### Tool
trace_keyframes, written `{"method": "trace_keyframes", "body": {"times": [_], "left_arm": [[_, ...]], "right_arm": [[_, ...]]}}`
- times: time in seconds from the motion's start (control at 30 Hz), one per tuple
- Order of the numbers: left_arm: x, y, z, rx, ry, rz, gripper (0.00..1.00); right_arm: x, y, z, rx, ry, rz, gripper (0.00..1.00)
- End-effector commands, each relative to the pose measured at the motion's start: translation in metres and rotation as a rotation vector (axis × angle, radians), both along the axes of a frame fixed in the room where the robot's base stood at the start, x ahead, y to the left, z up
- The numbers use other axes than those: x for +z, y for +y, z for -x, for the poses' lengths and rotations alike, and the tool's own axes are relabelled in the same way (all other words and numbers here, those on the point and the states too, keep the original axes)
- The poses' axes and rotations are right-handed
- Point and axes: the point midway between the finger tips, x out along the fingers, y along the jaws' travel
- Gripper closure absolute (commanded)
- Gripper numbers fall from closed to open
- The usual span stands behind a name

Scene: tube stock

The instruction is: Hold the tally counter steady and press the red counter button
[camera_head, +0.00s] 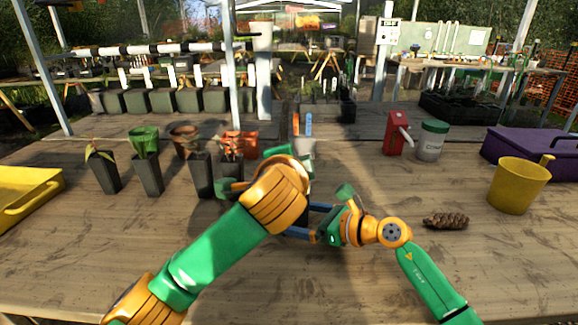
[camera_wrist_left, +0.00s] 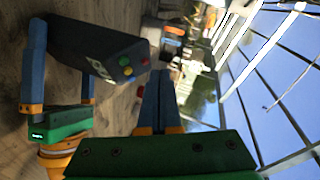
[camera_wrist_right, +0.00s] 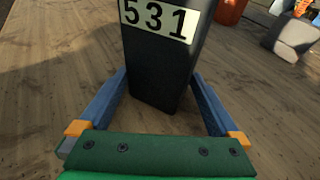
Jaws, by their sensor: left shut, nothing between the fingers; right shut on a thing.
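The tally counter is a dark box that my left arm hides in the head view. In the left wrist view the counter (camera_wrist_left: 85,45) shows a red button (camera_wrist_left: 124,60), a green one and a yellow one on one face. In the right wrist view the counter (camera_wrist_right: 160,65) shows "531" on a pale display. My right gripper (camera_wrist_right: 160,88) is shut on the counter, one blue finger at each side. My left gripper (camera_wrist_left: 160,76) is shut and empty, its tips beside the button face with a visible gap. In the head view its fingers are hidden.
Potted seedlings (camera_head: 150,175) and a yellow tray (camera_head: 25,195) stand at left. A red dispenser (camera_head: 396,135), a white jar with green lid (camera_head: 431,142), a yellow pot (camera_head: 517,185), a purple case (camera_head: 530,150) and a pine cone (camera_head: 446,221) are at right.

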Motion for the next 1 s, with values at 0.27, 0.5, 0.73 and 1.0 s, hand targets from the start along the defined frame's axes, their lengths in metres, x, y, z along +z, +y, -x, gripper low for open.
{"method": "trace_keyframes", "body": {"times": [0.27,0.5,0.73,1.0], "left_arm": [[-0.0065,0.0023,-0.0039,0.000,0.000,0.000,1.00],[-0.0064,0.0024,-0.0039,0.000,0.000,0.000,1.00],[-0.0081,0.0031,-0.0050,0.001,0.000,0.000,1.00],[-0.0110,0.0042,-0.0067,0.002,0.001,-0.001,1.00]], "right_arm": [[-0.0001,0.0000,0.0001,0.000,0.000,0.000,0.33],[-0.0001,0.0000,0.0000,0.000,0.000,0.000,0.33],[-0.0001,0.0000,0.0000,0.000,0.000,0.000,0.33],[-0.0001,0.0000,0.0000,0.000,0.000,0.000,0.33]]}}
